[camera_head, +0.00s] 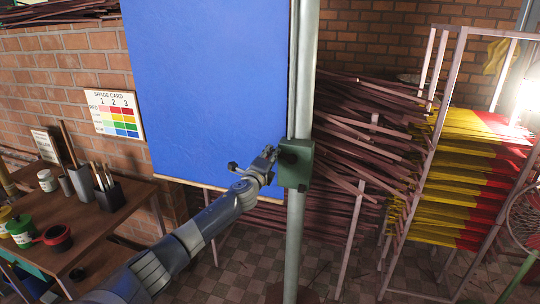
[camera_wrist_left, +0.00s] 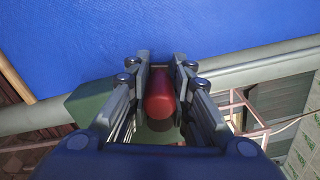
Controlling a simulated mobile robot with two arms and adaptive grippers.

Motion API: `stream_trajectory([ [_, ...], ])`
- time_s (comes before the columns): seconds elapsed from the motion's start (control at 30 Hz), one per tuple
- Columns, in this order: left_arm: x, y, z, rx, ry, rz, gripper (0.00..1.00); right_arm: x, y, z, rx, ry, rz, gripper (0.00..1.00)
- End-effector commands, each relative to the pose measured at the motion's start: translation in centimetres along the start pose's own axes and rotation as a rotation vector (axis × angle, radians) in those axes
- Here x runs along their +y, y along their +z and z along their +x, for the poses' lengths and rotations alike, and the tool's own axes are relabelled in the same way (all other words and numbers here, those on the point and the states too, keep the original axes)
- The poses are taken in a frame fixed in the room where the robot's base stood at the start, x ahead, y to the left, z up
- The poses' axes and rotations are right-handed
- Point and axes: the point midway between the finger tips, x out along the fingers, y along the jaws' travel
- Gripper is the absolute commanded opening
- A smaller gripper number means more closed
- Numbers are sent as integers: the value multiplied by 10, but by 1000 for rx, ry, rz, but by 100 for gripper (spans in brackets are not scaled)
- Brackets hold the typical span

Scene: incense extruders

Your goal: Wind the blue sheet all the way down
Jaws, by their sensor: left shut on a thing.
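The blue sheet (camera_head: 210,80) hangs in the middle of the head view, with a pale bar (camera_head: 190,182) along its lower edge. It also fills the top of the left wrist view (camera_wrist_left: 160,35). A green box (camera_head: 297,165) is fixed to a grey upright post (camera_head: 297,225) at the sheet's right edge. My left gripper (camera_head: 272,155) is at this box. In the left wrist view it is shut on a red handle (camera_wrist_left: 160,95) that lies between its two fingers. The handle's joint to the box is hidden. My right gripper is not in view.
A wooden table (camera_head: 130,215) at the left holds cups, brushes and paint pots. A shade card (camera_head: 115,114) is on the brick wall. Right of the post stand stacked dark sticks (camera_head: 360,140) and a rack of yellow and red bundles (camera_head: 465,175).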

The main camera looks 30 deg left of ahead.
Motion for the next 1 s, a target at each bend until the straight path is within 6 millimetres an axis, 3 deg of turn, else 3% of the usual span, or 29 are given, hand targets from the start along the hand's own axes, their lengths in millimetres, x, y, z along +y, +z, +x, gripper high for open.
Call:
stream_trajectory([
  [0.5, -22, -6, -2, 7, 18, 463, 0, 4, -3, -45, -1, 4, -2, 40],
  [1.0, -31, -11, -2, 6, 18, 656, 0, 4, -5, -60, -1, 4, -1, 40],
])
